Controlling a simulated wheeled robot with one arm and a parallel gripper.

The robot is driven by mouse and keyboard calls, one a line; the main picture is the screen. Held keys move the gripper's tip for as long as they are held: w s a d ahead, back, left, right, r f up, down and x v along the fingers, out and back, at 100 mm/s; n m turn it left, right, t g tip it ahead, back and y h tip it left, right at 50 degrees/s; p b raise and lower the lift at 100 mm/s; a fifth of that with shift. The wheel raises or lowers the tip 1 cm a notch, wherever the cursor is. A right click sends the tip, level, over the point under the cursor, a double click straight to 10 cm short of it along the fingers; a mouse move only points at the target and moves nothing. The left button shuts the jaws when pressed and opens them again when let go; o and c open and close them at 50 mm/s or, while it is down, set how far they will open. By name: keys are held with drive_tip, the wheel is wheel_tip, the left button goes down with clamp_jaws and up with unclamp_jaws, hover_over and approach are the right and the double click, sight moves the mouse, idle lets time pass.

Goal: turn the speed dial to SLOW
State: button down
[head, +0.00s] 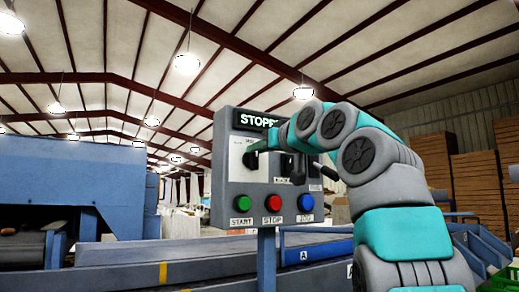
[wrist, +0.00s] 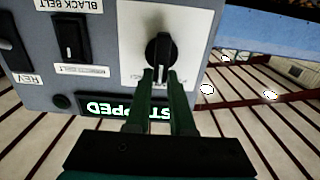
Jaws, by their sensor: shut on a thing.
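The speed dial is a black knob (wrist: 159,47) on a white plate (wrist: 190,20) of the grey control panel. The wrist view shows it upside down. My gripper (wrist: 160,72) is shut on the knob, with one dark green finger on each side of its near end. In the head view my gripper (head: 257,152) reaches the panel's upper left, and the arm hides part of the panel. The dial plate's lettering is too small and covered to read, so I cannot tell the setting.
Green START (head: 242,204), red STOP (head: 273,203) and blue (head: 305,202) buttons sit below. A blue conveyor (head: 200,252) runs below.

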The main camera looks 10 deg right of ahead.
drive_tip(key=shift+a+f+n, duration=0.1)
drive_tip(key=shift+n, duration=0.5)
idle(0.9)
idle(0.4)
drive_tip(key=shift+s+a+n, duration=0.1)
drive_tip(key=shift+n, duration=0.3)
idle(0.4)
drive_tip(key=shift+a+n, duration=0.15)
drive_tip(key=shift+n, duration=0.65)
drive_tip(key=shift+s+a+f+n+p, duration=0.15)
drive_tip(key=shift+n+p, duration=0.35)
drive_tip(key=shift+n, duration=0.55)
drive_tip(key=shift+a+r+n+p, duration=0.15)
drive_tip(key=shift+n+p, duration=0.35)
drive_tip(key=shift+n, duration=0.55)
drive_tip(key=shift+f, duration=0.2)
